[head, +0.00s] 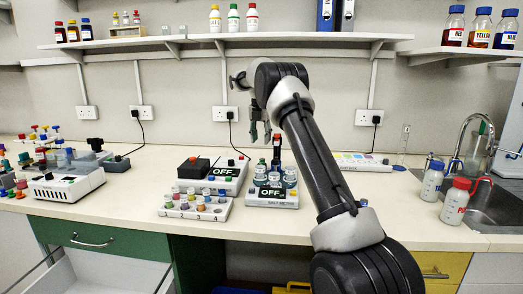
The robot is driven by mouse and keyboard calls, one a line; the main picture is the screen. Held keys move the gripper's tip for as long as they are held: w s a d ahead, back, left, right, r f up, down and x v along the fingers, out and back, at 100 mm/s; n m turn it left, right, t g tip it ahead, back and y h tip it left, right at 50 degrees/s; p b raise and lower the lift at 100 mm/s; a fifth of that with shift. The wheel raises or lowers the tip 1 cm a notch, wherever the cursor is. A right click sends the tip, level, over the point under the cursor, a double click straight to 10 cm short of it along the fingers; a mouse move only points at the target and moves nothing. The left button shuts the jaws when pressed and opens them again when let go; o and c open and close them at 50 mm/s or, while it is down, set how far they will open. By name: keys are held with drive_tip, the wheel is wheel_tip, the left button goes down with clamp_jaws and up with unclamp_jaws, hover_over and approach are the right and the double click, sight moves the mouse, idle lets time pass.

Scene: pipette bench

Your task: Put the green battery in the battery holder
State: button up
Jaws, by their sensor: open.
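My gripper (261,133) is open and points down, with nothing seen between its fingers. It hangs above the back of a white device (272,202) with a display reading OFF. Several small cylinders with coloured tops stand on that device, one with a green top (262,163). A white rack (194,214) to its left holds several small pieces with coloured tops. At this size I cannot tell which piece is the green battery or which unit is the battery holder.
Another OFF device (227,184) with a black block stands behind the rack. A white machine (66,186) and coloured pieces fill the left. Bottles (455,203) stand by the sink (487,208). A shelf (230,39) runs above. The front right counter is mostly clear.

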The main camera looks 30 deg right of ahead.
drive_tip(key=s+a+r+m, duration=0.45)
drive_tip(key=s+r, duration=0.35)
drive_tip(key=r, duration=0.3)
drive_tip(key=s+a+r+m+t, duration=0.1)
drive_tip(key=s+r+m, duration=0.15)
drive_tip(key=s, duration=0.25)
drive_tip(key=s+a+r+m, duration=0.1)
drive_tip(key=s+m, duration=0.2)
drive_tip(key=s, duration=0.2)
drive_tip(key=s+a+r+m+t, duration=0.1)
drive_tip(key=s+a+r+m, duration=0.15)
drive_tip(key=s, duration=0.35)
drive_tip(key=s+a+f+m, duration=0.1)
drive_tip(key=s+f+m, duration=0.3)
drive_tip(key=s, duration=0.5)
drive_tip(key=s+a+f+m+t, duration=0.1)
drive_tip(key=s+f+m, duration=0.3)
drive_tip(key=s, duration=0.5)
drive_tip(key=s+a+f+m+y, duration=0.1)
drive_tip(key=s+f+m, duration=0.3)
drive_tip(key=s, duration=0.5)
drive_tip(key=shift+s+a+m, duration=0.25)
drive_tip(key=shift+s+m, duration=0.05)
drive_tip(key=shift+m, duration=0.65)
